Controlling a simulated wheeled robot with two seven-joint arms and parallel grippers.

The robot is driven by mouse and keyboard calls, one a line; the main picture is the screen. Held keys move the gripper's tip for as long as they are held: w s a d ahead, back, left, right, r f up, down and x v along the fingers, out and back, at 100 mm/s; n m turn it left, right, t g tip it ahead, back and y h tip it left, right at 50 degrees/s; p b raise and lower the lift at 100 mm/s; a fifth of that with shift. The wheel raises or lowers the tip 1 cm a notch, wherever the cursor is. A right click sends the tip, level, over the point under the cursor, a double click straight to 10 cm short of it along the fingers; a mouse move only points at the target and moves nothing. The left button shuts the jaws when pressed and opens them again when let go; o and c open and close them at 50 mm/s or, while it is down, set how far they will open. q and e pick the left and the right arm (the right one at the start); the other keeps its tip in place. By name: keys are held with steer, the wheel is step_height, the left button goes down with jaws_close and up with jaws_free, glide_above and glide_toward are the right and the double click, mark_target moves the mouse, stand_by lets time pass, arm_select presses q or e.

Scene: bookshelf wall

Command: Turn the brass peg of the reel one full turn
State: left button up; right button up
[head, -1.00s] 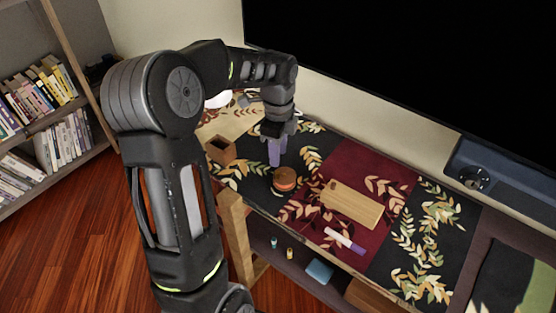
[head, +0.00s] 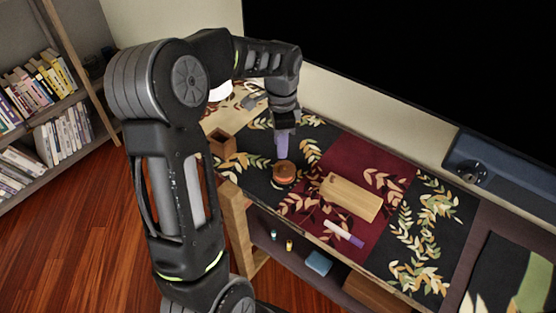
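The reel (head: 284,175) is a small round orange-brown thing on the dark part of the leaf-patterned runner. Its brass peg is too small or hidden to make out. My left gripper (head: 282,152), with purple fingers, points down just behind and above the reel. Its fingertips overlap the reel's far edge in the head view, and I cannot tell whether they touch it. The fingers appear as one narrow shape, so their opening is unclear. My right gripper is out of view.
A wooden board (head: 350,197) and a white-and-purple marker (head: 343,234) lie right of the reel. A wooden open box (head: 222,143) stands to the left. A dark screen (head: 420,60) rises behind the table. A lower shelf holds a blue item (head: 318,263).

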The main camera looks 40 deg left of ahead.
mark_target(278, 165)
arm_select(q)
steer(key=n, duration=1)
steer(key=shift+s+a, duration=0.1)
steer(key=n, duration=0.6)
steer(key=shift+a+n, duration=0.15)
steer(key=shift+n, duration=0.25)
steer(key=n, duration=0.6)
steer(key=shift+s+a+f+n, duration=0.1)
steer(key=shift+a+f+n, duration=0.1)
steer(key=shift+n, duration=0.1)
steer(key=n, duration=0.6)
steer(key=shift+n, duration=0.3)
steer(key=shift+f, duration=0.1)
step_height(278, 165, down, 8)
steer(key=shift+r+p, duration=0.25)
steer(key=shift+p, duration=0.15)
